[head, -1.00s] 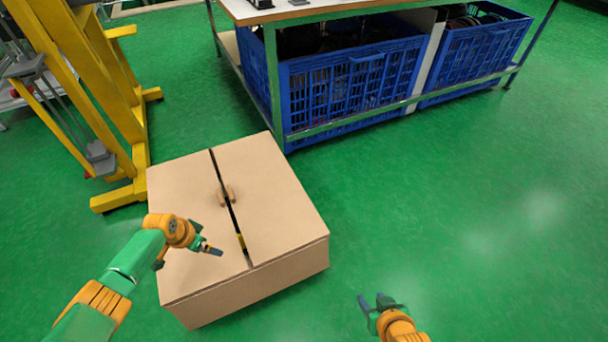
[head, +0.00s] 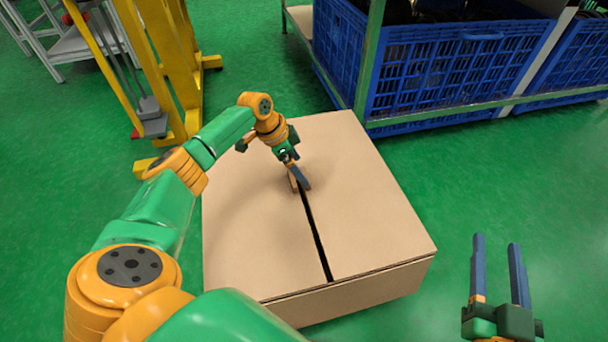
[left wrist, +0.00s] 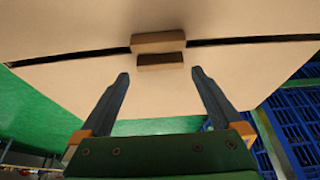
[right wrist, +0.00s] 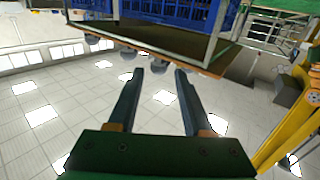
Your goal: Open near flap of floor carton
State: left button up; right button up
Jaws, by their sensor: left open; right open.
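A brown carton (head: 350,190) stands on the green floor, its two top flaps lying flat with a dark slit between them. Two small tabs sit on either side of the slit in the left wrist view, one tab (left wrist: 158,42) on each flap (left wrist: 70,95). My left gripper (head: 298,180) is over the middle of the carton top at the tabs. In the left wrist view its open fingers (left wrist: 158,78) straddle the line of the tabs, with nothing between them. My right gripper (head: 497,245) is open and empty, right of the carton.
A yellow frame (head: 165,70) stands at the back left. The green floor (head: 470,170) right of the carton is clear.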

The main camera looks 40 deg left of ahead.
pick_arm(q)
jog(key=shift+b+x, duration=0.55)
jog(key=shift+x, duration=0.55)
jog(key=shift+b+x, duration=0.45)
jog(key=shift+x, duration=0.35)
grip_shut()
pick_arm(e)
jog(key=s+r+t+y, duration=0.2)
jog(key=s+r+t, duration=0.1)
jog(key=r, duration=0.4)
jog(key=s+r+n+t+y, duration=0.1)
jog(key=s+r+t+y, duration=0.2)
jog(key=r+t, duration=0.2)
notch_tip(320, 180, up, 2)
jog(key=shift+s+a+n+t, duration=0.3)
